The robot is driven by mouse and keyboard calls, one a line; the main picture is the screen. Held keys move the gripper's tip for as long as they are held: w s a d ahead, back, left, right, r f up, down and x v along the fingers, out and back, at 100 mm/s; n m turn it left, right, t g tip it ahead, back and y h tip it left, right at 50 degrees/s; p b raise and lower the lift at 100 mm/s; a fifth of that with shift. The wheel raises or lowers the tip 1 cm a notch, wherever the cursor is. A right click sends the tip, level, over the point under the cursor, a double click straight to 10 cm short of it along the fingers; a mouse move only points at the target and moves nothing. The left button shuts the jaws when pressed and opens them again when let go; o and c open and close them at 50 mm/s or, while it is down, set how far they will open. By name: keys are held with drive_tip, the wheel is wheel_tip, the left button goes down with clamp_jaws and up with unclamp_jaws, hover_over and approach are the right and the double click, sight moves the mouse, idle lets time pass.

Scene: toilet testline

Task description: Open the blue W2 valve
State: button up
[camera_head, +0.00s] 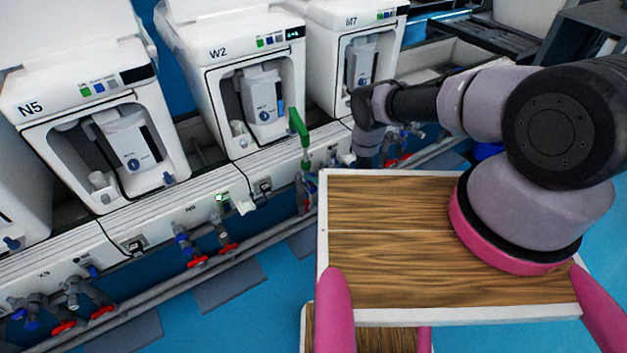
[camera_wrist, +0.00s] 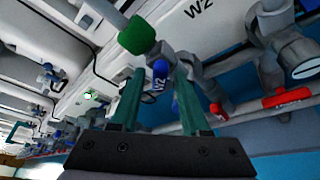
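The blue W2 valve handle (camera_wrist: 160,73) shows in the wrist view between the green fingers of my gripper (camera_wrist: 159,75). A gap shows on each side of the handle, and I cannot tell how deep it sits between the fingers. The gripper is open. The W2 label (camera_wrist: 198,8) is on the white panel behind. In the head view the W2 unit (camera_head: 243,75) stands at the upper middle. My arm reaches down to the pipes below it, and my gripper (camera_head: 309,182) is small and partly hidden there.
A bright green fitting (camera_wrist: 138,36) stands close to the fingertips; it also shows in the head view (camera_head: 300,128). A red valve handle (camera_wrist: 287,98) is at the right. The N5 unit (camera_head: 95,120) stands left of W2. Pipes with red and blue valves run along the bench front.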

clamp_jaws()
drive_tip(key=shift+d, duration=0.1)
drive_tip(key=shift+n+h, duration=0.4)
drive_tip(key=shift+n, duration=0.1)
drive_tip(key=shift+n+t+h, duration=0.3)
drive_tip(key=shift+n+h, duration=0.4)
drive_tip(key=shift+n, duration=0.5)
drive_tip(key=shift+s+a+n+t+h, duration=0.1)
drive_tip(key=shift+n+t+h, duration=0.3)
drive_tip(key=shift+n, duration=0.35)
drive_tip(key=shift+s+a+n+t+h, duration=0.1)
drive_tip(key=shift+n+t+h, duration=0.1)
drive_tip(key=shift+n+h, duration=0.45)
drive_tip(key=shift+o, duration=1.6)
unclamp_jaws()
